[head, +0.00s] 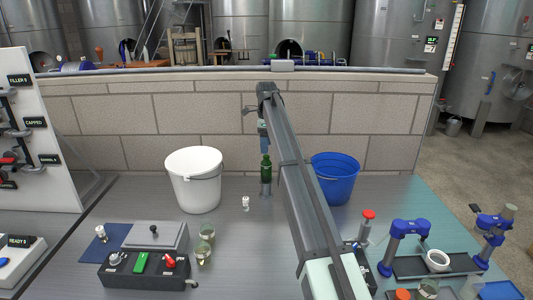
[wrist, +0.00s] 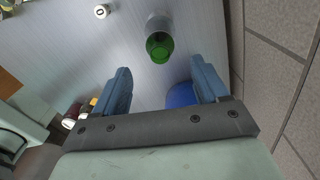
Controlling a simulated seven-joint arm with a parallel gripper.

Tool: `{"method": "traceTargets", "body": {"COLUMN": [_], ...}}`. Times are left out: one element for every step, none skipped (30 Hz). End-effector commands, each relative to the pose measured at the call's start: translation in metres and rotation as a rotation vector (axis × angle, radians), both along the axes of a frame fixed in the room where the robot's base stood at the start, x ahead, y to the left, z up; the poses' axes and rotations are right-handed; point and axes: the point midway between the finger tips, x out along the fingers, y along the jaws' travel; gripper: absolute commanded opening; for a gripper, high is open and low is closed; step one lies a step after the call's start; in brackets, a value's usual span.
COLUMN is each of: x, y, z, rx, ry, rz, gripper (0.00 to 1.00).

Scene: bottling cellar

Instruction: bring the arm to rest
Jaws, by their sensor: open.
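My gripper (head: 263,140) is at the end of my arm, above the back middle of the metal bench. Its two blue fingers are spread apart with nothing between them in the wrist view (wrist: 160,78). A green bottle (head: 266,170) stands upright on the bench just below the fingers. In the wrist view the green bottle (wrist: 159,46) lies beyond the fingertips, apart from both. A grey patch shows at the bottle's foot; I cannot tell whether it is a reflection.
A white bucket (head: 194,180) stands left of the bottle, a blue bucket (head: 335,178) right. A small white item (head: 246,203) is between. A control box (head: 146,270) and glasses (head: 203,255) are front left; blue-topped stands (head: 408,228) front right. A block wall (head: 220,130) closes the back.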

Motion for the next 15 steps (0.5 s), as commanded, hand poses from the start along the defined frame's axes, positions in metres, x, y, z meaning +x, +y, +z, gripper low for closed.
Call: {"method": "traceTargets", "body": {"x": [0.0005, 0.0005, 0.0004, 0.0004, 0.0003, 0.0002, 0.0001, 0.0001, 0.0, 0.0, 0.0, 0.0, 0.0, 0.0, -0.0001], "y": [0.0001, 0.0001, 0.0, 0.0, 0.0, 0.0001, 0.0001, 0.0, 0.0, 0.0, 0.0, 0.0, 0.0, 0.0, -0.0001], "z": [0.0047, 0.0065, 0.0085, 0.0096, 0.0106, 0.0114, 0.0119, 0.0121, 0.0122, 0.0123, 0.0122, 0.0122, 0.0122, 0.0122, 0.012], "rx": [0.0, 0.0, 0.0, 0.0, 0.0, 0.0, 0.0, 0.0, 0.0, 0.0, 0.0, 0.0, 0.0, 0.0, 0.0], "ry": [0.0, 0.0, 0.0, 0.0, 0.0, 0.0, 0.0, 0.0, 0.0, 0.0, 0.0, 0.0, 0.0, 0.0, 0.0], "rz": [0.0, 0.0, 0.0, 0.0, 0.0, 0.0, 0.0, 0.0, 0.0, 0.0, 0.0, 0.0, 0.0, 0.0, 0.0], "gripper": [0.73, 0.73, 0.73, 0.73, 0.73, 0.73, 0.73, 0.73, 0.73, 0.73, 0.73, 0.73, 0.73, 0.73, 0.73]}}
